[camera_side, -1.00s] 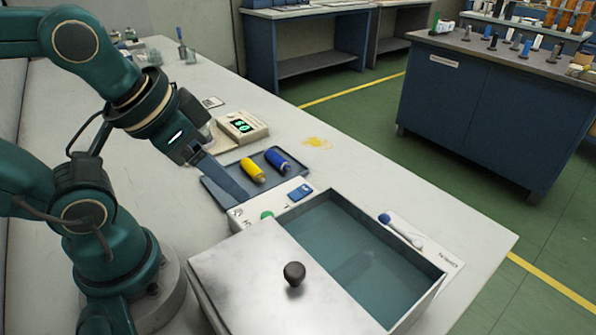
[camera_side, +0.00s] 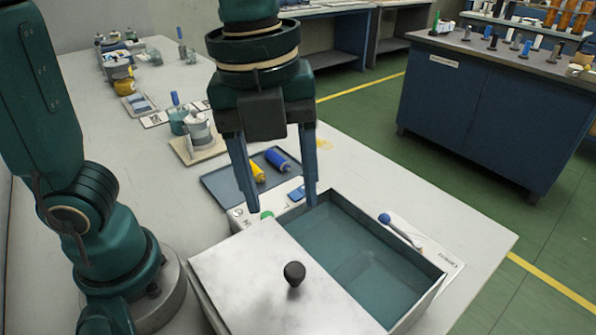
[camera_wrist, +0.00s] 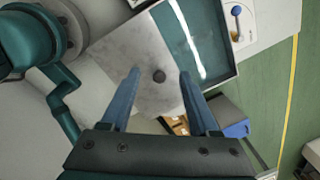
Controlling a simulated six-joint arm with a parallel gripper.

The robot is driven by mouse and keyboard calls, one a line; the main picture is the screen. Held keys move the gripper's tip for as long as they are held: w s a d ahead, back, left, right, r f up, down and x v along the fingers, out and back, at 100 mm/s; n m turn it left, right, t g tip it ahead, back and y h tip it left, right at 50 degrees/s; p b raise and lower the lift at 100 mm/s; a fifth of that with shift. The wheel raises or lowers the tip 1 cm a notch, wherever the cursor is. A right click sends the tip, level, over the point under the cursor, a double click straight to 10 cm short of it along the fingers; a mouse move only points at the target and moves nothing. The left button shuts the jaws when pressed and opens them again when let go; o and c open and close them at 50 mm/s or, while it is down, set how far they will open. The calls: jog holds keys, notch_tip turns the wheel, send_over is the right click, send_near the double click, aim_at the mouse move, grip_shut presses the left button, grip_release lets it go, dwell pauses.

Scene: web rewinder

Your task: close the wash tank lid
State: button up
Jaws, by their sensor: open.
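The wash tank (camera_side: 436,283) is a rectangular tank with teal liquid at the front of the bench. Its flat grey lid (camera_side: 245,270) lies to the left, covering part of the tank and leaving the right part of the opening uncovered. A black round knob (camera_side: 294,273) stands on the lid. My gripper (camera_side: 283,204) is open and empty, pointing down above the tank's far end, apart from the knob. In the wrist view my gripper (camera_wrist: 160,75) has the knob (camera_wrist: 159,76) in line between its blue fingers, with the lid (camera_wrist: 135,60) below.
Behind the tank, a dark tray (camera_side: 222,184) holds a yellow bottle (camera_side: 257,172) and a blue bottle (camera_side: 277,159). A blue-ended brush (camera_side: 400,229) lies right of the tank. A scale with a jar (camera_side: 198,137) stands farther back.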

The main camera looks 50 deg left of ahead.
aim_at(295, 268)
jog(key=d, duration=0.1)
jog(key=d+f+m, duration=0.1)
jog(key=s+d+f+m+g, duration=0.1)
jog(key=shift+d+f+y, duration=0.1)
jog(key=shift+d+y, duration=0.2)
jog(key=shift+d, duration=0.05)
jog(key=shift+s+d+f, duration=0.1)
jog(key=shift+f, duration=2.45)
grip_shut()
